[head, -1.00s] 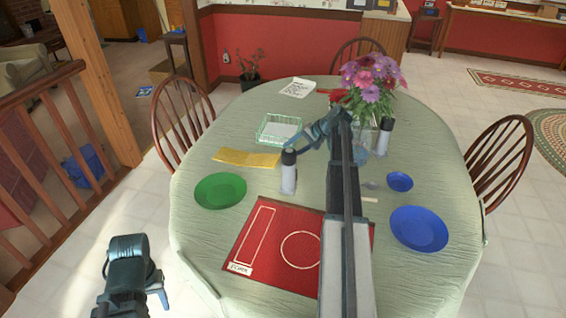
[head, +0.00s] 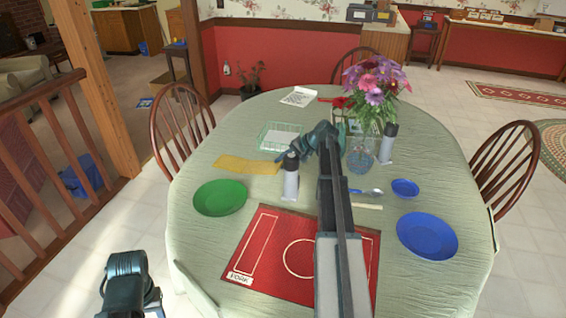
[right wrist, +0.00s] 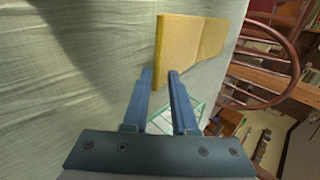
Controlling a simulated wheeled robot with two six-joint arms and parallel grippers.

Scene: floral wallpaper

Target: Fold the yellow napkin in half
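The yellow napkin (head: 246,165) lies flat on the green tablecloth, left of the table's middle, between the green plate and the wire basket. In the right wrist view the napkin (right wrist: 188,48) lies just beyond the fingertips, with a crease line across it. My right gripper (head: 283,157) is at the napkin's right end in the head view.
The green wire basket (head: 279,136) is just behind the napkin. A green plate (head: 220,197), red placemat (head: 262,284), blue plate (head: 427,235) and flower vase (head: 361,155) are also on the table.

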